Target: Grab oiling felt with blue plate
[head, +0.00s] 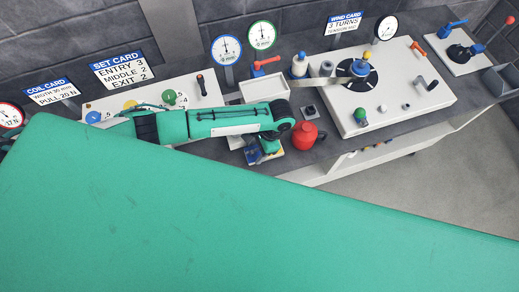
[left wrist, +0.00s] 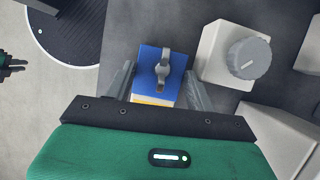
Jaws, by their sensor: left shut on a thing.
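The oiling felt with the blue plate (left wrist: 150,58) is in the left wrist view, a blue block with a grey metal wing-shaped piece on top and a yellow and white edge on its near side. My left gripper (left wrist: 160,84) is shut on it, one finger at each side. In the head view the blue plate (head: 252,157) shows partly under my left gripper (head: 264,151), near the front edge of the bench. A small dark green part (left wrist: 10,68) at the left edge of the left wrist view looks like my right gripper; its jaws are too small to read.
A white block with a grey knob (left wrist: 248,58) is close to the right finger. A white machine plate (head: 395,85) fills the bench's right side.

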